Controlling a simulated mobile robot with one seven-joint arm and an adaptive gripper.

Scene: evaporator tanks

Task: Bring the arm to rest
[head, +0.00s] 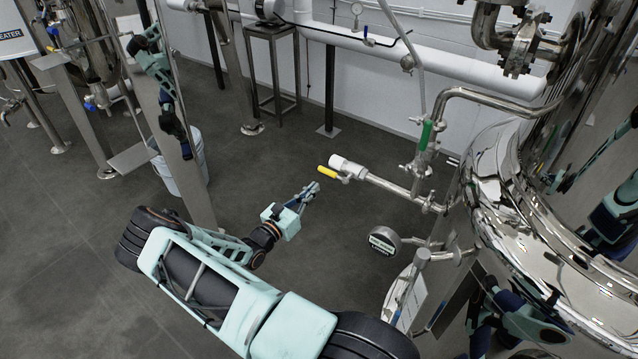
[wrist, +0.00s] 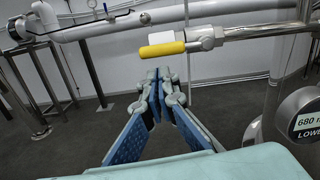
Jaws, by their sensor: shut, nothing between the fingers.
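My gripper (head: 312,188) is at the end of my extended arm, near the middle of the head view. Its fingers are shut and empty. In the wrist view my gripper (wrist: 158,75) shows its two blue-padded fingers meeting at the tips. A yellow valve handle (head: 327,172) on a steel pipe with a white end lies just beyond the fingertips. The handle also shows in the wrist view (wrist: 162,49), above the fingertips, with a visible gap. The gripper touches nothing that I can see.
A polished steel tank (head: 520,200) stands at the right. A round gauge (head: 383,240) sits close to the right of my arm; it also shows in the wrist view (wrist: 302,120). A white bucket (head: 182,165) stands at the left. The dark floor at the lower left is open.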

